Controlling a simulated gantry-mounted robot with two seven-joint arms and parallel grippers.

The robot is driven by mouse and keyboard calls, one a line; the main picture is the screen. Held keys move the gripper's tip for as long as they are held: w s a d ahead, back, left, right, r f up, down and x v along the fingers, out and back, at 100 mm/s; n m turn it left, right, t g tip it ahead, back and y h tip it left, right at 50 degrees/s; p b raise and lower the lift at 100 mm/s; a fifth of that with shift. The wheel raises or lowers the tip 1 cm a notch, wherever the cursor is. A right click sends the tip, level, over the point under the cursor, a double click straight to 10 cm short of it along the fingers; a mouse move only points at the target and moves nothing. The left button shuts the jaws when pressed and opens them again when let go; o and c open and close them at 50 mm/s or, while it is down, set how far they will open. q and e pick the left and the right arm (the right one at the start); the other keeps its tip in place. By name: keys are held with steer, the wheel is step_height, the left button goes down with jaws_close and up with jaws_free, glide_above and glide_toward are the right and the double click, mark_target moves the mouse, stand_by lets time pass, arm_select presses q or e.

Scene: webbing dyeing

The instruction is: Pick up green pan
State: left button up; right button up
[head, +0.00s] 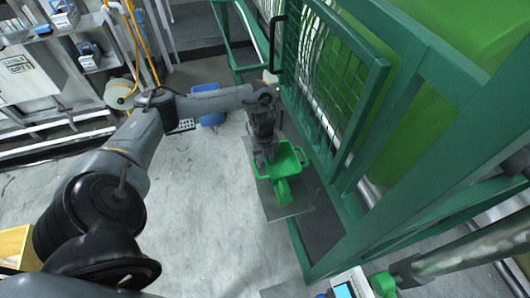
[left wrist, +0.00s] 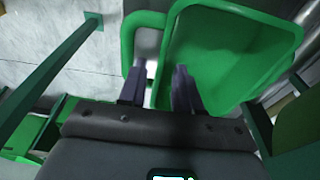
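The green pan (head: 287,158) is a tray with loop handles and a narrow spout-like front part. It sits on a grey metal plate (head: 298,206) beside the green machine frame. My left gripper (head: 267,158) points down at the pan's left side and hides part of it. In the left wrist view the pan (left wrist: 235,55) fills the upper right, with a loop handle at its left. My left gripper's fingers (left wrist: 160,88) are apart, with the pan's near left edge showing between them. I cannot tell whether they touch it. My right gripper is not in view.
The green machine frame with a mesh gate (head: 325,75) rises close to the right of the pan. A blue bin (head: 211,118) stands on the floor beyond my left arm. A yellow box (head: 12,245) is at the left edge. The floor left of the plate is clear.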

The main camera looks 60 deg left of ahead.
mark_target(266, 166)
arm_select(q)
steer(key=shift+d+f, duration=0.15)
steer(key=shift+f, duration=0.85)
steer(key=shift+d+f, duration=0.1)
steer(key=shift+f, duration=0.85)
jaws_close()
